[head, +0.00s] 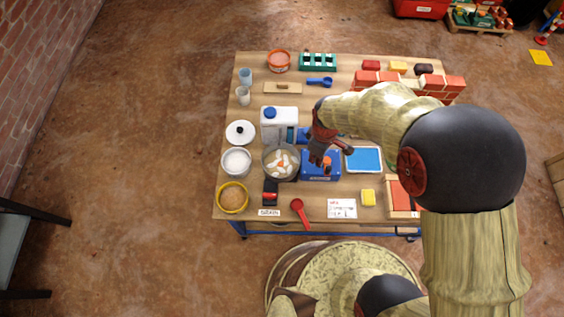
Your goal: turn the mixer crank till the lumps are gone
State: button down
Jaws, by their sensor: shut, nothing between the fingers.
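The mixer's grey bowl (268,171) stands left of the table's middle, with several white lumps and an orange patch visible in it. A blue box (310,176), apparently the mixer's drive, sits right beside the bowl. A small orange-red part shows on top of it, perhaps the crank's knob; the rest of the crank is hidden or too small to tell. My gripper (325,158) is over this blue box, coming in from the upper right. It is shut and empty. Whether it touches the orange-red part I cannot tell.
A white jug (279,126) stands behind the bowl. A tub of white powder (236,162) and a yellow bowl (232,198) are at left. A red scoop (299,211) lies in front. A blue tray (363,160) is to the right. A brick wall (442,86) stands at the back right.

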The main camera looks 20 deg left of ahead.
jog(key=shift+f+b, duration=0.8)
jog(key=shift+f, duration=0.7)
dwell(0.3)
jog(key=shift+r+p, duration=0.7)
jog(key=shift+r, duration=0.1)
dwell(0.3)
